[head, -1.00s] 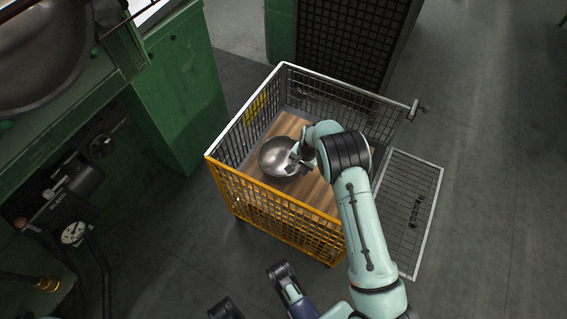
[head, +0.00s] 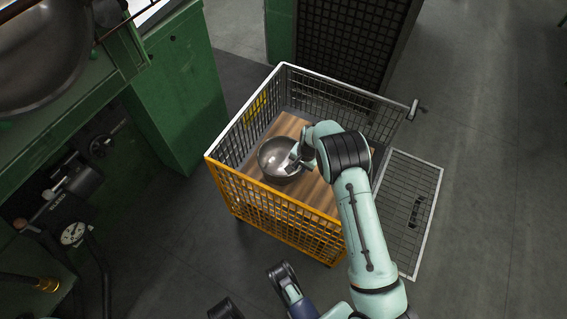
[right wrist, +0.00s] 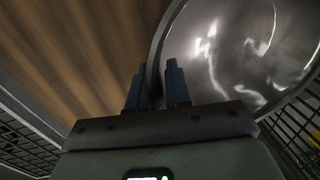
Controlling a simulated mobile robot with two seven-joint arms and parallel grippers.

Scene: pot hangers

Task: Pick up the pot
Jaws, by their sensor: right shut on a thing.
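The pot (head: 279,160) is a shiny round metal bowl shape in the wire crate, over its wooden floor. My right gripper (head: 294,164) is at the pot's right side in the head view. In the right wrist view, the right gripper (right wrist: 160,88) is shut on the rim of the pot (right wrist: 240,50), with one finger on each side of the wall. I cannot tell whether the pot touches the wooden floor.
The wire crate (head: 280,224) has yellow and grey mesh walls around the pot, with a mesh panel (head: 408,210) folded out at the right. A green machine (head: 178,95) stands at the left. The grey floor at the right is clear.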

